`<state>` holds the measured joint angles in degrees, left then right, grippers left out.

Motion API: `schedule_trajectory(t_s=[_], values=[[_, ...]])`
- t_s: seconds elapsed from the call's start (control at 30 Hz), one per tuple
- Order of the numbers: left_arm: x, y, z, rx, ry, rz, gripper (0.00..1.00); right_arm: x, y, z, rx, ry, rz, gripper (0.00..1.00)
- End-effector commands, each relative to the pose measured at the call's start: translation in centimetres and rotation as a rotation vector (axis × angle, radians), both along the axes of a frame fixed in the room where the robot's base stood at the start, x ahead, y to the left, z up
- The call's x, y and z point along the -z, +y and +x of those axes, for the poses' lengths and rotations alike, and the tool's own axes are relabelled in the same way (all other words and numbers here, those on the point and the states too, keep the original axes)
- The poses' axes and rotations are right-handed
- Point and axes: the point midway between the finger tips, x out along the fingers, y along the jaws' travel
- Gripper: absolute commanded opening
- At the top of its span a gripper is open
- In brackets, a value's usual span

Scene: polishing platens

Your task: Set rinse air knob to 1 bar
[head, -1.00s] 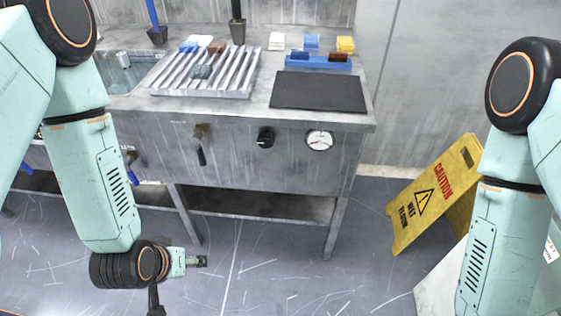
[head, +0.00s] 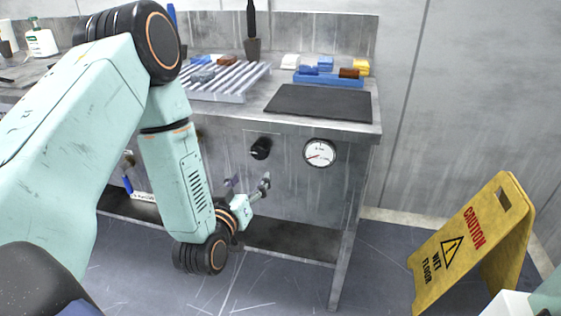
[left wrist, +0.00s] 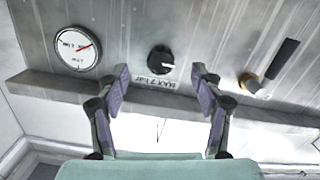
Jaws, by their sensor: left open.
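The black rinse air knob (head: 261,148) is on the grey bench front, left of the round white gauge (head: 320,153). In the left wrist view the knob (left wrist: 160,60) has a pale pointer mark and a label strip beside it. The gauge (left wrist: 77,48) there shows a red needle; its reading is too small to tell. My left gripper (head: 248,184) is open and empty, just below the knob in the head view. In the left wrist view its fingers (left wrist: 161,90) are spread either side of the knob's line, short of it and apart from it. My right gripper is out of view.
A brass valve with a black lever (left wrist: 250,83) is on the same panel. A black mat (head: 318,102), a ribbed rack (head: 240,84) and a blue tray (head: 330,80) lie on the bench top. A yellow caution sign (head: 440,270) stands on the floor at right.

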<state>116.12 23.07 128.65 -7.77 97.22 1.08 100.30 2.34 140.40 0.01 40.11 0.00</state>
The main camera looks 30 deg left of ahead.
Motion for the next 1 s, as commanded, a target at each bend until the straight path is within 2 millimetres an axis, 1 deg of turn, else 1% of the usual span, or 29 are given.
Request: schedule_trajectory(t_s=[0.03, 0.1, 0.2, 0.27, 0.37, 0.6, 0.7, 0.83, 1.0], values=[[-0.8, 0.4, 0.0, -0.010, -0.034, 0.006, 0.67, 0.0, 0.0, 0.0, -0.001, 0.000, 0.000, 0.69], [-1.5, 0.7, -0.1, -0.017, -0.069, 0.014, 0.67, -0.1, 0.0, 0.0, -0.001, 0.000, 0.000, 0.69], [-2.1, 1.2, -0.2, -0.026, -0.094, 0.022, 0.67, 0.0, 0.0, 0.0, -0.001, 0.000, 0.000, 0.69], [-2.2, 1.5, 0.1, -0.027, -0.101, 0.023, 0.67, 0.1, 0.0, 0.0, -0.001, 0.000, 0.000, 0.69], [-2.2, 2.0, 1.2, -0.029, -0.103, 0.024, 0.67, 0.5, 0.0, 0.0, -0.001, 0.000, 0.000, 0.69], [-2.1, 2.9, 4.8, -0.028, -0.100, 0.024, 0.67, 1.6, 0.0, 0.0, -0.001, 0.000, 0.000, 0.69], [-2.0, 3.1, 6.0, -0.027, -0.098, 0.024, 0.67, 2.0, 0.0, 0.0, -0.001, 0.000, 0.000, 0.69], [-2.1, 3.1, 7.0, -0.026, -0.096, 0.022, 0.67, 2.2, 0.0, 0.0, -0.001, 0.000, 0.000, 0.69], [-2.2, 3.0, 7.3, -0.024, -0.096, 0.023, 0.67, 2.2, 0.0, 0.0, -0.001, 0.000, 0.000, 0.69]])
